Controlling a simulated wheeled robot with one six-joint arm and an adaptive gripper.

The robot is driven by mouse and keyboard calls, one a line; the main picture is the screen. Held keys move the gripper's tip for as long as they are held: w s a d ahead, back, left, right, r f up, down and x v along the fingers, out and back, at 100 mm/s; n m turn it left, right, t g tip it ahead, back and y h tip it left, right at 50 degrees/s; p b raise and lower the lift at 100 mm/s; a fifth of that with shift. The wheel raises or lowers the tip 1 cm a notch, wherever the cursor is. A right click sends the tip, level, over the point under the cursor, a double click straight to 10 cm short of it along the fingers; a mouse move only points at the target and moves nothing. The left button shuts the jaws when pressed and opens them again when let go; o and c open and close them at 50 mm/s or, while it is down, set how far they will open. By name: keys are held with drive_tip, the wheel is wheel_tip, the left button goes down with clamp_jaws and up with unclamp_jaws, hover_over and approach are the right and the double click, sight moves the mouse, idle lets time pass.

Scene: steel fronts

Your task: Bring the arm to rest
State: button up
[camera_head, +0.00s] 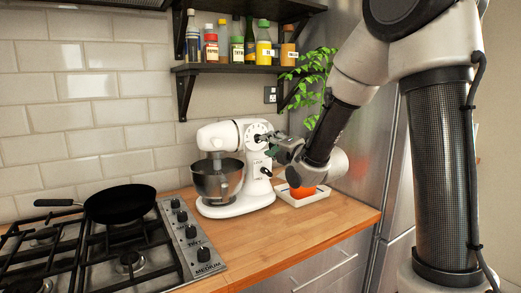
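My gripper (264,140) is at the right side of the white stand mixer (242,172), close to its head and a side knob. I cannot tell whether it touches the mixer. Its fingers are small and partly hidden in this view, so their opening is unclear. My arm reaches down from the upper right, bent, with its wrist above the right part of the wooden counter (285,245). The mixer stands upright with a dark metal bowl (217,180) under its head.
A white tray (318,196) with an orange thing (302,191) lies below my wrist. A plant (314,80) hangs behind my arm. A shelf (235,69) holds several bottles above. A black pan (120,203) sits on the gas hob (100,258). The front counter is clear.

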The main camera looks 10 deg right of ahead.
drive_tip(key=s+d+f+m+g+h, duration=0.25)
drive_tip(key=f+m+g, duration=0.2)
drive_tip(key=f, duration=0.25)
drive_tip(key=s+d+f+m+g+h, duration=0.1)
drive_tip(key=s+f+m+g, duration=0.2)
drive_tip(key=f+m, duration=0.35)
drive_tip(key=s+d+f+m+g+h, duration=0.2)
drive_tip(key=s+d+m+g, duration=0.3)
drive_tip(key=s, duration=0.5)
drive_tip(key=s+d+r+m, duration=0.2)
drive_tip(key=s+r+m, duration=0.2)
drive_tip(key=s, duration=0.6)
drive_tip(key=s+d+r+m, duration=0.2)
drive_tip(key=s+r+m, duration=0.3)
drive_tip(key=s, duration=0.6)
drive_tip(key=shift+s+d+r+m, duration=0.15)
drive_tip(key=shift+d+r+m, duration=0.15)
drive_tip(key=shift+r, duration=0.4)
drive_tip(key=shift+g, duration=0.25)
